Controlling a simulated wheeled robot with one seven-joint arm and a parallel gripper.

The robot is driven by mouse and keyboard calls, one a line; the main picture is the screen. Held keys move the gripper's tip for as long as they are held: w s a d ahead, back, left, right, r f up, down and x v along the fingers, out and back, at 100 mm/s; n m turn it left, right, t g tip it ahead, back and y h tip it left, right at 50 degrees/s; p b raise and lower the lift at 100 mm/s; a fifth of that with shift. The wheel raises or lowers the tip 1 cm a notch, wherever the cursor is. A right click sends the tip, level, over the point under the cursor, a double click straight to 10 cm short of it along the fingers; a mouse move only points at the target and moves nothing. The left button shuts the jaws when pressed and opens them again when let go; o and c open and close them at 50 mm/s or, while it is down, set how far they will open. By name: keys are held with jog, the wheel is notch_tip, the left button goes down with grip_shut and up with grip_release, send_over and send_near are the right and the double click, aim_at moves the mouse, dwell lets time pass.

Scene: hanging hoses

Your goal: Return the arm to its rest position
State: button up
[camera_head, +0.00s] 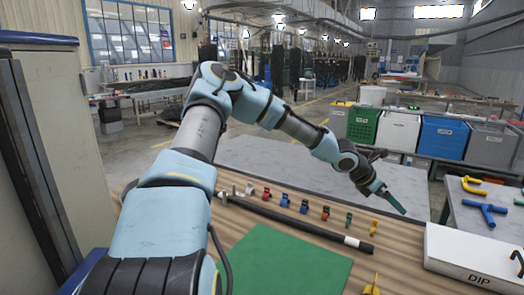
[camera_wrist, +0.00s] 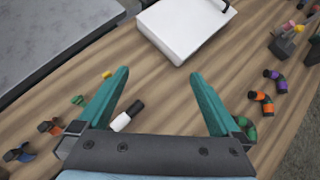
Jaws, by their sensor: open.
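My gripper (camera_head: 396,203) hangs at the end of my arm, out over the right part of the wooden table in the head view. In the wrist view its two teal fingers (camera_wrist: 159,76) stand wide apart with nothing between them, so it is open and empty. A black hose (camera_head: 290,226) with a white band near its right end lies on the table, apart from the gripper. Its black and white end (camera_wrist: 127,116) shows between the fingers in the wrist view, below them on the table.
Small coloured clips (camera_head: 304,206) stand in a row behind the hose. A green mat (camera_head: 281,262) lies in front. A white box marked DIP (camera_head: 470,262) is at the right; it also shows in the wrist view (camera_wrist: 184,28). Coloured bins (camera_head: 442,138) stand behind. A grey cabinet (camera_head: 42,150) is at the left.

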jog(key=s+a+m+y+b, duration=0.1)
jog(key=s+a+m+y, duration=0.2)
jog(key=a+m, duration=0.4)
jog(key=s+a+r+m+y+b, duration=0.1)
jog(key=s+a+m+y, duration=0.2)
jog(key=a, duration=2)
jog(key=s+a+r+m+y+b, duration=0.1)
jog(key=s+a+m+y, duration=0.2)
jog(key=s+a+m, duration=0.5)
jog(key=a+m, duration=0.3)
jog(key=a, duration=0.4)
jog(key=shift+s, duration=0.15)
jog(key=shift+r, duration=0.1)
